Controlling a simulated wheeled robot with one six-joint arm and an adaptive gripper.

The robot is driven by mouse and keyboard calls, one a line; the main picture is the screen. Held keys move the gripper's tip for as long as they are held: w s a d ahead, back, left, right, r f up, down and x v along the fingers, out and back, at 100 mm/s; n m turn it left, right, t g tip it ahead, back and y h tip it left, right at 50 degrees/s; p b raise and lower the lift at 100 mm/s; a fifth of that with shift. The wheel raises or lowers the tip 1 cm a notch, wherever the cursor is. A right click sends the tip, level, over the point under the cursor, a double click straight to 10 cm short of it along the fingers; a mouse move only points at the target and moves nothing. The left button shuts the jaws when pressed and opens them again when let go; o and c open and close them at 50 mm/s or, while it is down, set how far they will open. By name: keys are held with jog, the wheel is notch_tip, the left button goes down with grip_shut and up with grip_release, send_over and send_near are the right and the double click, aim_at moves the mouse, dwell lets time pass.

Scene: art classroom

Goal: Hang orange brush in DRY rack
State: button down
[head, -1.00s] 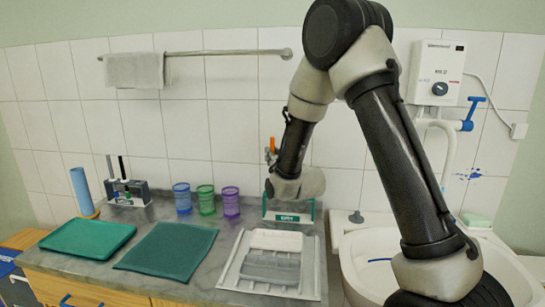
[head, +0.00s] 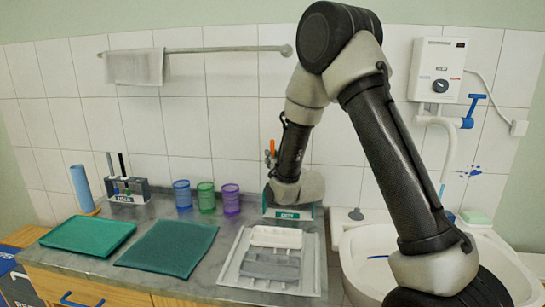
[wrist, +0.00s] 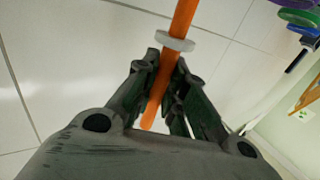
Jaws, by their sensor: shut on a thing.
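An orange brush (head: 271,148) stands roughly upright just behind my wrist in the head view, mostly hidden by it. In the wrist view its orange handle (wrist: 183,20) carries a pale collar. My gripper (wrist: 166,75) is shut on the handle below that collar. A green-fronted rack (head: 305,213) stands on the counter against the wall, just below my wrist, its lettering hard to read. A second rack (head: 135,200), dark with a pale label, stands at the back left with dark and grey handles in it. My arm hides whether the brush touches the green-fronted rack.
Blue (head: 182,195), green (head: 206,197) and purple (head: 231,200) cups stand left of the green-fronted rack. A pale tray (head: 232,283) lies in front of it. A sink (head: 355,262) is at right. A blue roll (head: 81,188) stands at left.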

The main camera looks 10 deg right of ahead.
jog(key=shift+f, duration=1.9)
jog(key=shift+f, duration=1.9)
jog(key=c, duration=0.8)
grip_release()
jog(key=shift+r, duration=0.1)
jog(key=shift+r, duration=3.9)
